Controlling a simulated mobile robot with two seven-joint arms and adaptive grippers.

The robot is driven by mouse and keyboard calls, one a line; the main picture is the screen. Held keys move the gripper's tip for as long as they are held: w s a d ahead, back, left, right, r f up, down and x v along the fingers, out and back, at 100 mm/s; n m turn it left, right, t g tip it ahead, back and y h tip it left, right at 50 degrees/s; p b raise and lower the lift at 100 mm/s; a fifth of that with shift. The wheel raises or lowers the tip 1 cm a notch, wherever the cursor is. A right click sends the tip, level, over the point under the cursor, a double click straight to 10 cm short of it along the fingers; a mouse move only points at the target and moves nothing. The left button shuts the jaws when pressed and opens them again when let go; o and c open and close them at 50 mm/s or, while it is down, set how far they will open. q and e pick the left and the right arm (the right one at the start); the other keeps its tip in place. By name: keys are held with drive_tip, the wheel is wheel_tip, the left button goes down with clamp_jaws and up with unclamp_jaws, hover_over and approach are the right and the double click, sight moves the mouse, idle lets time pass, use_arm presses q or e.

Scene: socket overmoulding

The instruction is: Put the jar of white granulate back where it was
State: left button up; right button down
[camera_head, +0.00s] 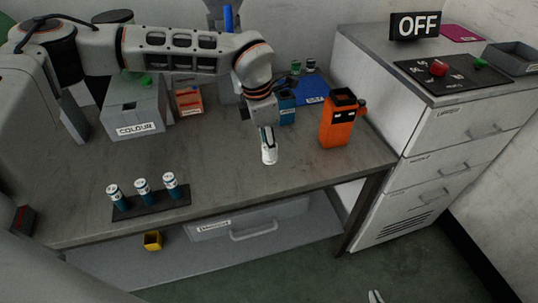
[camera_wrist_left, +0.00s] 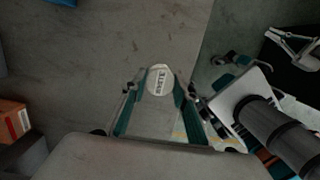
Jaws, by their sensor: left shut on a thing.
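A small white jar (camera_head: 268,153) is between the fingers of my left gripper (camera_head: 266,130), near the front edge of the bench. In the left wrist view its round pale lid (camera_wrist_left: 160,80) with a dark-lettered label sits between the two fingertips. The gripper is shut on it. The jar looks about upright. I cannot tell whether its base touches the bench, and its contents are hidden. My right gripper (camera_head: 375,297) shows only as fingertips at the bottom of the head view, low over the floor. Its fingers look apart and empty.
The bench (camera_head: 225,165) is clear left of the jar. A dark rack (camera_head: 150,203) holds several blue-and-white vials at the front left. An orange container (camera_head: 339,120) stands right of the jar. Behind are a blue box (camera_head: 287,108), a blue mat (camera_head: 311,90) and the COLOUR box (camera_head: 133,108).

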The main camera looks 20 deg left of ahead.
use_arm(q)
drive_tip(key=shift+f, duration=2.15)
drive_tip(key=shift+f, duration=0.2)
drive_tip(key=o, duration=1.1)
drive_tip(key=shift+r, duration=0.1)
drive_tip(key=r, duration=0.4)
drive_tip(key=a+r, duration=0.1)
drive_tip(key=r, duration=0.3)
drive_tip(key=s+r, duration=0.1)
drive_tip(key=r, duration=0.3)
drive_tip(key=shift+a+r, duration=0.1)
drive_tip(key=shift+a, duration=0.15)
